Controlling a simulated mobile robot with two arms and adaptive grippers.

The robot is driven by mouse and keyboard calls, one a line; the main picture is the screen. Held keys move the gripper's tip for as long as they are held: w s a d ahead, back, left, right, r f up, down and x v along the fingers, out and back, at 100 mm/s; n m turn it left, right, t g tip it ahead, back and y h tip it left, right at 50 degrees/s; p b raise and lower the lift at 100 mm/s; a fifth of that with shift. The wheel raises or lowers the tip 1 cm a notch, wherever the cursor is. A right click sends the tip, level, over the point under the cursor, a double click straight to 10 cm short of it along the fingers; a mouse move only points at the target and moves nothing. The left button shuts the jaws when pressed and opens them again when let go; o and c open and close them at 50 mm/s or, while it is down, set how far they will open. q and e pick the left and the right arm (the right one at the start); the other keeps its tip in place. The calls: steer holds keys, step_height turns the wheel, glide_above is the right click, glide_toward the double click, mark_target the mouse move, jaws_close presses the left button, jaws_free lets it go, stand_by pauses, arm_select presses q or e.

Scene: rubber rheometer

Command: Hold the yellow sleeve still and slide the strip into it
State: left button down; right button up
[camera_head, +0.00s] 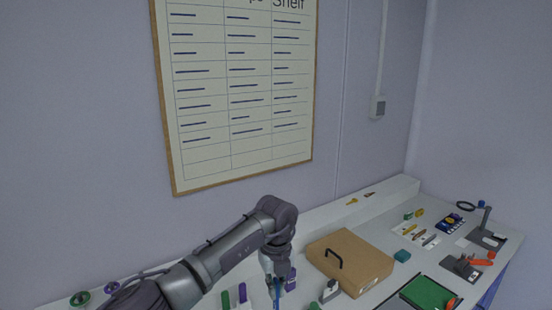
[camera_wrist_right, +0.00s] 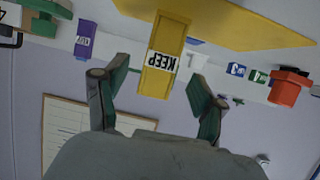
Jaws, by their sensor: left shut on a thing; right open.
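In the right wrist view, the yellow sleeve (camera_wrist_right: 163,52) carries a white label reading KEEP, upside down in the picture. My right gripper (camera_wrist_right: 158,72) is open, its fingers on either side of the sleeve in that view, with visible gaps. I cannot tell how far apart they are in depth. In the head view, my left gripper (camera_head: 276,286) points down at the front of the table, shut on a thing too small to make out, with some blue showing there. I cannot pick out the strip or the yellow sleeve in the head view.
A brown box (camera_head: 348,262) with a black handle stands right of my left gripper. A green mat (camera_head: 428,293) lies front right.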

steer(key=shift+b+x, duration=0.6)
steer(key=shift+x, duration=0.45)
steer(key=shift+c, duration=0.2)
jaws_close()
stand_by(1.2)
